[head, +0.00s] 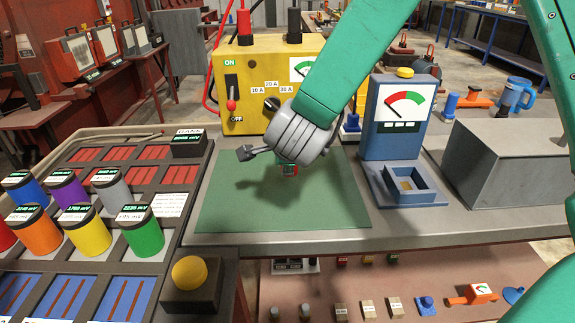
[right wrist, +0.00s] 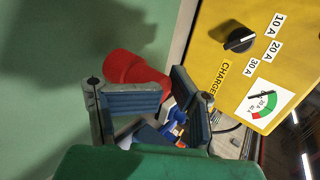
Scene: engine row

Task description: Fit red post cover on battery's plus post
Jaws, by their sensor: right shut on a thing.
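A red post cover (right wrist: 134,72) shows in the right wrist view as a short flared red cylinder at the tips of my right gripper (right wrist: 158,92). The gripper's two dark fingers are shut on it. In the head view my right gripper (head: 287,165) points down over the green mat (head: 235,210), mostly hidden by its own grey wrist. A small red patch of the cover (head: 291,171) shows just below. I cannot make out the battery or its plus post in either view. My left gripper is not in view.
A yellow charger (head: 240,85) stands behind the mat and also shows in the right wrist view (right wrist: 225,45). A blue meter stand (head: 392,150) and a grey box (head: 507,165) are to the right. A rack (head: 165,230) with several coloured cylinders is left. The mat's front is clear.

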